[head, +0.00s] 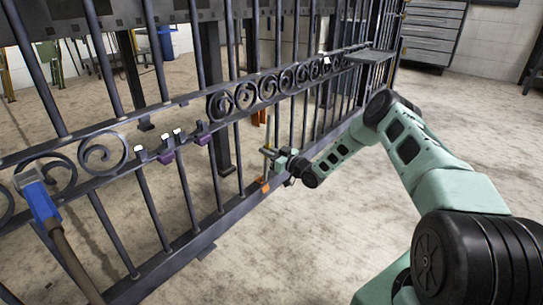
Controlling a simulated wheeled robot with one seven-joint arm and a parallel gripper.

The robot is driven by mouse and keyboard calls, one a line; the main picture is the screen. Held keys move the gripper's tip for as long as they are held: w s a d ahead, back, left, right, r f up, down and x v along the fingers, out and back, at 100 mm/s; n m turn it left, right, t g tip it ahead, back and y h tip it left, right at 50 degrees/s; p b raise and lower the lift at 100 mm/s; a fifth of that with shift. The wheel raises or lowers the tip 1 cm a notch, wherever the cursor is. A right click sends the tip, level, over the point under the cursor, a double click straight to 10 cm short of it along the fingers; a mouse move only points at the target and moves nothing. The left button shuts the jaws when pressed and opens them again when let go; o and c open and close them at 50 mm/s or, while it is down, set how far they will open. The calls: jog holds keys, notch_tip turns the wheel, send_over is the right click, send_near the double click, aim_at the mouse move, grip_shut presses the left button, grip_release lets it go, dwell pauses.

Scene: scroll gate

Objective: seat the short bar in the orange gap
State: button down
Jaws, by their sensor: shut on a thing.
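The dark metal scroll gate (240,97) runs across the head view from lower left to upper right. An orange piece (262,185) sits on its bottom rail and another orange piece (259,117) shows higher up, near the scroll band. My gripper (270,156) is at the gate between these two heights, shut on the short bar (267,166). The bar looks thin and roughly upright, with its lower end close to the lower orange piece. Whether it touches either orange piece is too small to tell.
A blue-headed tool with a brown handle (42,203) is at the gate's left end. A grey drawer cabinet (432,32) stands at the back right. The floor (270,260) before the gate is clear.

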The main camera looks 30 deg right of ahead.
jog(key=shift+b+x, duration=0.75)
jog(key=shift+x, duration=0.6)
jog(key=shift+w+f, duration=0.1)
jog(key=shift+f+b, duration=0.65)
jog(key=shift+f, duration=0.4)
dwell(0.5)
jog(key=shift+w+a+f+g, duration=0.1)
jog(key=shift+w+a+g, duration=0.2)
jog(key=shift+w, duration=0.3)
dwell(1.1)
jog(key=c, duration=1.4)
grip_release()
jog(key=shift+o, duration=0.2)
jog(key=shift+p, duration=0.3)
